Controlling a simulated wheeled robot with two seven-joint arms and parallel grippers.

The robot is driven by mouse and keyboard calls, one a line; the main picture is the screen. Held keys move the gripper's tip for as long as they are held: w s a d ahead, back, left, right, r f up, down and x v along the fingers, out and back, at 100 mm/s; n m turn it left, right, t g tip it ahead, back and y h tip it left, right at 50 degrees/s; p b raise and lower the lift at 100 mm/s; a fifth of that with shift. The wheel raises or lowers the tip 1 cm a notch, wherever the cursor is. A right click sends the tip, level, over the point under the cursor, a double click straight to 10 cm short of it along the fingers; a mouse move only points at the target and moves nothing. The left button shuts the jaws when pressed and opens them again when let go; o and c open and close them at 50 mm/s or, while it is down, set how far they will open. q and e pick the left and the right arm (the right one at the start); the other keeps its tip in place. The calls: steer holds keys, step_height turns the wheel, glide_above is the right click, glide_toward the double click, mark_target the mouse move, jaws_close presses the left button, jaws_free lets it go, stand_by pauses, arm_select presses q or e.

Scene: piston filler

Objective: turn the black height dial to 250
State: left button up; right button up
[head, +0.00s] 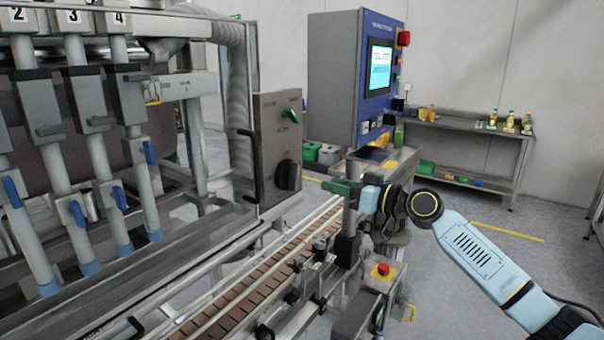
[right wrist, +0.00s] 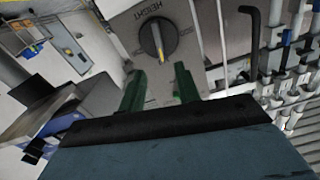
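My left gripper is not in view.
A slatted conveyor (head: 250,300) runs below my right gripper. A blue-faced screen cabinet (head: 375,70) stands behind it. A red button box (head: 383,272) is near the conveyor. Filler nozzles (head: 90,150) fill the left side. A bottle shelf (head: 460,125) is at the back right.

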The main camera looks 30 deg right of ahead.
mark_target(298, 175)
steer(key=p+x, duration=0.2)
steer(key=x, duration=0.6)
steer(key=shift+w, duration=0.1)
steer(key=shift+x, duration=0.9)
jaws_close()
